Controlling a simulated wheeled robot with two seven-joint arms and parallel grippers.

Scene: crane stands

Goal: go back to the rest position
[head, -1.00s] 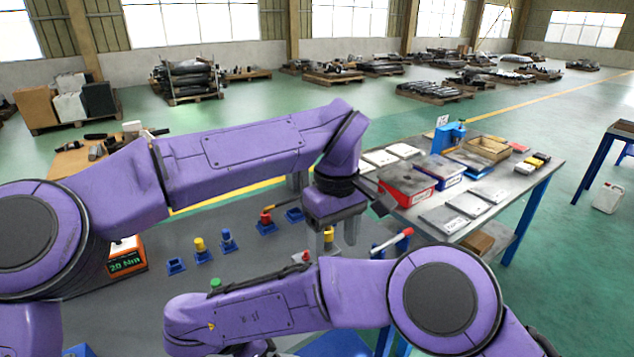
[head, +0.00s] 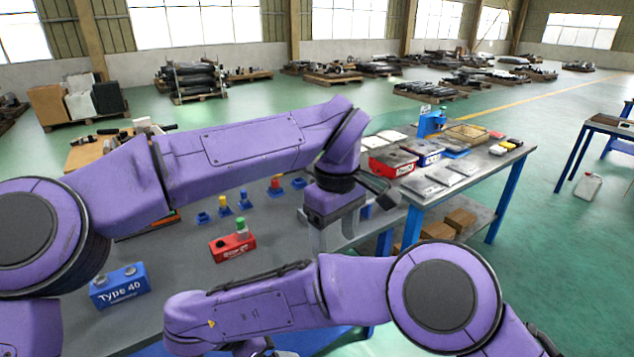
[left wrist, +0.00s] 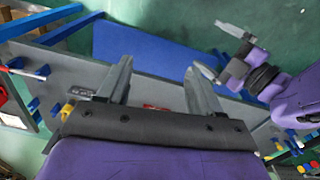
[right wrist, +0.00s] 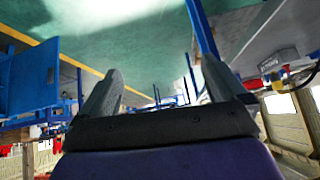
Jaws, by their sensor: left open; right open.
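My left gripper (head: 335,232) is open and empty, fingers pointing down, above the near right part of the grey bench (head: 185,268). In the left wrist view its two fingers (left wrist: 158,82) stand apart with nothing between them. My right arm crosses the bottom of the head view, and its gripper is mostly cut off there. In the right wrist view the right gripper's fingers (right wrist: 161,88) are apart and empty.
On the bench are a blue "Type 40" block (head: 120,287), a red block with a green-topped part (head: 232,248) and several small blue holders (head: 222,210). A side table (head: 468,185) with trays and boxes stands right.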

